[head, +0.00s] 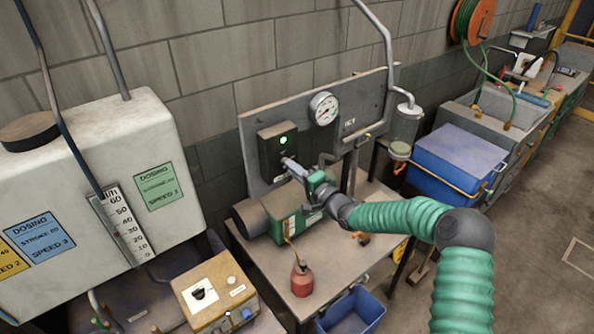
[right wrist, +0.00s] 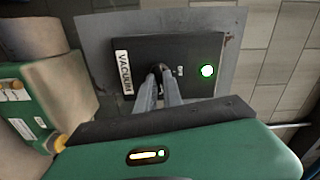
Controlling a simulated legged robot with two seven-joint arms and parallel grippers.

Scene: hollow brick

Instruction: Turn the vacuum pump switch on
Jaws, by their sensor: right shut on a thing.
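The vacuum switch box (head: 272,152) is a dark box on a grey wall panel. In the right wrist view the box (right wrist: 190,52) carries a "VACUUM" label at left and a lit green lamp (right wrist: 207,71) at right. My right gripper (head: 287,163) reaches the box's front. In the right wrist view its fingertips (right wrist: 158,73) are shut on a small dark switch knob (right wrist: 157,66), mostly hidden between them. The green vacuum pump (head: 291,226) sits on the bench below and also shows in the right wrist view (right wrist: 22,108). My left gripper is not in view.
A pressure gauge (head: 323,108) and pipes are right of the box. A red oil can (head: 301,281) stands at the bench front. A white dosing tank (head: 80,160) fills the left, and a blue lidded box (head: 458,160) stands right.

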